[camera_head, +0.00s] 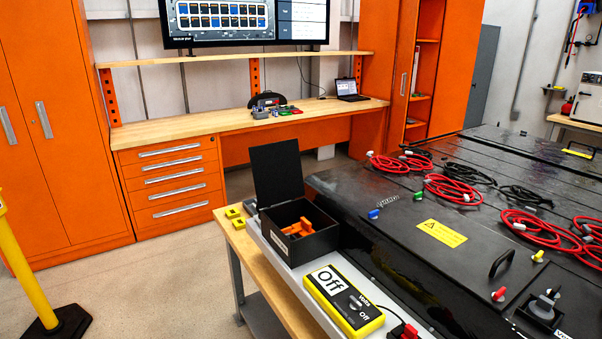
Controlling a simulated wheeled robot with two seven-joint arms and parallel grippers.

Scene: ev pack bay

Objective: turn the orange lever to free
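An orange blocky piece (300,229) with raised parts lies inside an open black box (311,250) on the bench beside the battery pack. I cannot tell whether this piece is the orange lever. No other orange lever can be made out on the black battery pack (400,260). Neither of my grippers is in view.
A yellow meter (344,300) reading "Off" lies in front of the box. Red cable coils (455,189) and small coloured knobs (498,294) sit on the pack. A yellow post (25,265) stands at left. The floor (180,280) between is clear.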

